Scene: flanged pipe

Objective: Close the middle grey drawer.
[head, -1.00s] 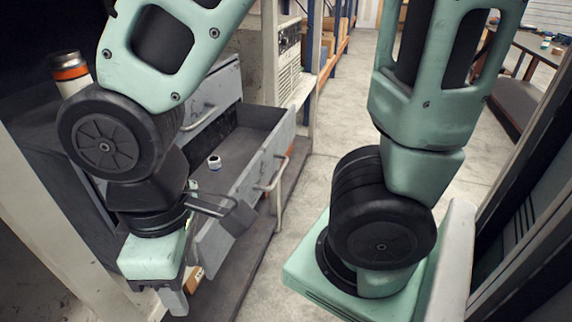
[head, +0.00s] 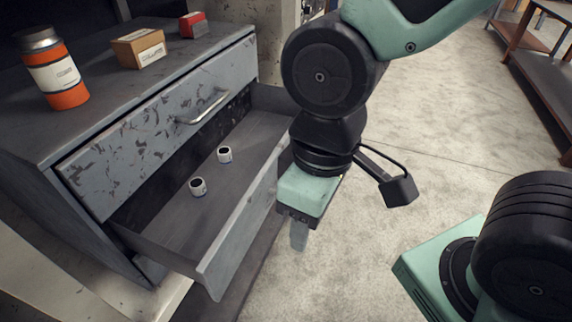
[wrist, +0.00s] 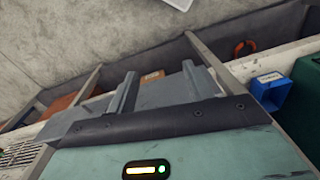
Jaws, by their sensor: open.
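The middle grey drawer (head: 232,240) is pulled well out of the grey cabinet in the head view. Two small white items with dark openings, one nearer (head: 198,187) and one farther (head: 225,154), lie on its floor. My gripper (head: 299,240) points down just right of the drawer's front panel, on its outer side, near the far part of the panel. In the head view I cannot tell if it touches the panel. Its two fingers stand apart with nothing held in the wrist view (wrist: 158,92). The drawer's handle is hidden.
The closed upper drawer (head: 160,128) has a metal handle (head: 202,107). On the cabinet top stand an orange-and-white canister (head: 52,72), a cardboard box (head: 138,48) and a red box (head: 192,25). Open concrete floor (head: 440,130) lies to the right. A blue bin (wrist: 271,91) shows in the wrist view.

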